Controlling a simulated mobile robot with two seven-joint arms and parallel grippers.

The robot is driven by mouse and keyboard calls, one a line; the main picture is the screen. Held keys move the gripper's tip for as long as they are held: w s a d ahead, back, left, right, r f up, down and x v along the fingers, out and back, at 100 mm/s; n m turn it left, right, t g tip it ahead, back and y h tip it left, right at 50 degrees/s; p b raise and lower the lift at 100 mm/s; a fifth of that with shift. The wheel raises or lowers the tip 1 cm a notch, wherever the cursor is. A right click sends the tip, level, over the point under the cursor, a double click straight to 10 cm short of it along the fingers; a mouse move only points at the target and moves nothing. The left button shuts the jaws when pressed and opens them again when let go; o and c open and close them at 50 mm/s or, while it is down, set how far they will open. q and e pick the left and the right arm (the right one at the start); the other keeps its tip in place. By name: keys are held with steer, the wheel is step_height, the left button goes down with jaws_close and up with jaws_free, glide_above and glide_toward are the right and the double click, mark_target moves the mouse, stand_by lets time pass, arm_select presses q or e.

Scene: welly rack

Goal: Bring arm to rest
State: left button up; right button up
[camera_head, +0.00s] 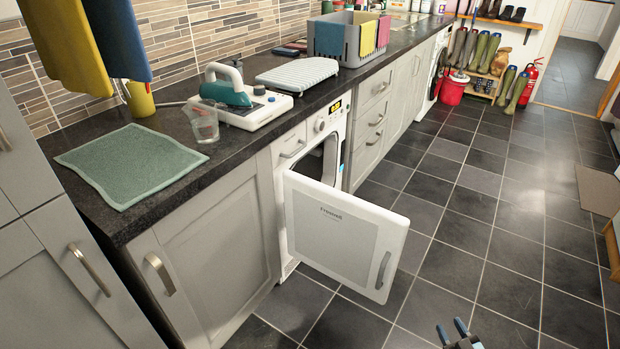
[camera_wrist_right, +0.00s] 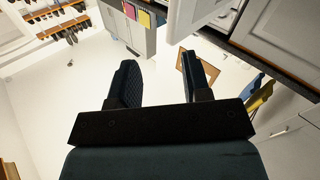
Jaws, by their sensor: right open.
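My right gripper (camera_head: 453,332) shows at the bottom edge of the head view, low over the dark tiled floor. Its two fingers are apart with nothing between them. In the right wrist view the gripper (camera_wrist_right: 160,85) is also open and empty, with the room appearing tilted beyond it. It is apart from the white appliance door (camera_head: 345,235), which stands open to the gripper's upper left. My left gripper is not in view.
A dark counter (camera_head: 150,215) runs along the left with a green mat (camera_head: 130,163), a clear cup (camera_head: 203,124) and a grey basket (camera_head: 340,42). The open door juts into the aisle. Wellies (camera_head: 487,52) and a red bucket (camera_head: 453,90) stand far back. The tiled floor (camera_head: 480,200) is mostly clear.

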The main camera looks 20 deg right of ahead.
steer(key=w+d+r+n+y, duration=0.2)
steer(key=d+r+n, duration=0.1)
steer(key=d+r, duration=0.3)
steer(key=w+d+r+n+y, duration=0.15)
steer(key=d+r, duration=0.25)
steer(key=d, duration=0.4)
steer(key=a+n+g+y, duration=0.2)
steer(key=a+g, duration=0.2)
steer(key=a, duration=1.4)
steer(key=s+a+r+m+g, duration=0.1)
steer(key=s+a+r+m, duration=0.15)
steer(key=a, duration=0.75)
steer(key=s+a+r+m+g, duration=0.1)
steer(key=s+a+r, duration=0.15)
steer(key=a, duration=0.75)
steer(key=s+a+r+m+g, duration=0.1)
steer(key=s+a+r, duration=0.15)
steer(key=a, duration=0.85)
arm_select(q)
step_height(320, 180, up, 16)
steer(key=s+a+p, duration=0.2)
steer(key=p, duration=2.2)
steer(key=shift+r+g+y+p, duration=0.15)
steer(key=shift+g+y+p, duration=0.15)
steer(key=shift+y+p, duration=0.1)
arm_select(e)
step_height(320, 180, up, 17)
steer(key=d, duration=0.2)
steer(key=shift+s+d, duration=0.2)
